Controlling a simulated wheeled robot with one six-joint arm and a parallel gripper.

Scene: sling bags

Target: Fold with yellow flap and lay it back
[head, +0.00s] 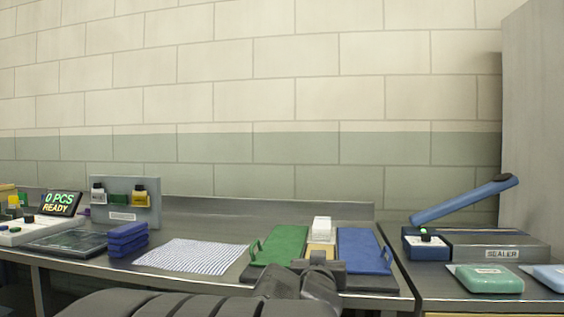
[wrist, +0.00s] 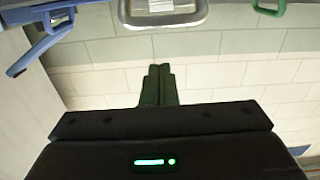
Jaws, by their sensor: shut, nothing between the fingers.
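The folding board (head: 347,280) lies on the counter, with a green flap (head: 280,246) on its left and a blue flap (head: 363,250) on its right. Both lie flat. The yellow flap (head: 321,248) shows as a small patch between them; my dark arm hides its near part.
A checked cloth (head: 193,256) lies left of the board. Beyond it are a blue stack (head: 127,239) and a scale display (head: 61,204). The sealer (head: 490,244) with its raised blue lever (head: 463,200) stands right. A green packet (head: 487,279) lies before it.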

